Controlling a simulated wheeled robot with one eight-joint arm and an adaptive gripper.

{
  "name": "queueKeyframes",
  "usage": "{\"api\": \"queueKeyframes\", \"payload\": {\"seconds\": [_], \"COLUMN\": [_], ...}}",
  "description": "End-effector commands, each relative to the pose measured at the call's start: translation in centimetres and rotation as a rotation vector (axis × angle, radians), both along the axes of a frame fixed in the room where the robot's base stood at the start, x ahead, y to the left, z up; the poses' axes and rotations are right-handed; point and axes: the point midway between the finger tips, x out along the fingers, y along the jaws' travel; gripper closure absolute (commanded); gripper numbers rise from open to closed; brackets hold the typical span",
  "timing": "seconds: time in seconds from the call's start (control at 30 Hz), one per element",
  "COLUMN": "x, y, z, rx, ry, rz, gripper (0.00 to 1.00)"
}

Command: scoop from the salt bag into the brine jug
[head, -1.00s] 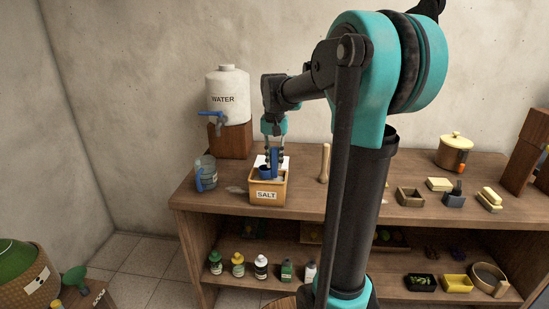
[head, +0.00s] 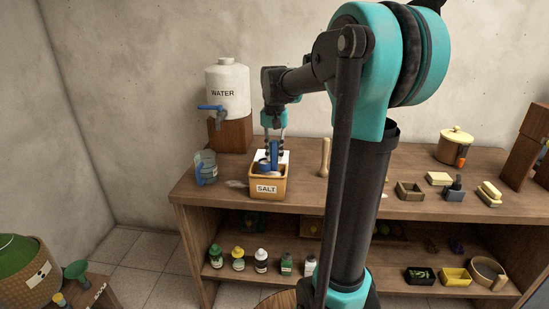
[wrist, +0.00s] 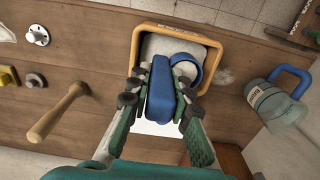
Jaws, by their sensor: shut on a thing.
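The salt bag (head: 267,188), an open tan box labelled SALT, stands near the left end of the workbench with white salt inside. My gripper (head: 274,147) is above it, fingers pointing down. In the wrist view my gripper (wrist: 162,95) is shut on the blue handle of the scoop (wrist: 187,64). The scoop's round blue cup is inside the box, at the salt; how deep it sits is unclear. The clear brine jug (head: 206,168) with a blue handle stands just left of the box, and it also shows in the wrist view (wrist: 277,103).
A white water tank (head: 228,91) with a blue tap stands on a wooden block (head: 230,133) behind the jug. Several bottles line the lower shelf.

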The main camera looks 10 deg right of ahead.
Motion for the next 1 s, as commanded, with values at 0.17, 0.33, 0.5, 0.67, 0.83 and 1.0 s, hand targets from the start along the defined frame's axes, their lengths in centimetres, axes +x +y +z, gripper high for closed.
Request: {"api": "queueKeyframes", "payload": {"seconds": [0.17, 0.33, 0.5, 0.67, 0.83, 1.0], "x": [0.0, 0.0, 0.0, 0.0, 0.0, 0.0], "y": [0.0, 0.0, 0.0, 0.0, 0.0, 0.0], "z": [1.3, 2.6, 3.8, 4.8, 5.3, 5.4], "rx": [0.0, 0.0, 0.0, 0.0, 0.0, 0.0], "ry": [0.0, 0.0, 0.0, 0.0, 0.0, 0.0], "rz": [0.0, 0.0, 0.0, 0.0, 0.0, 0.0], "gripper": [1.0, 1.0, 1.0, 1.0, 1.0, 1.0]}}
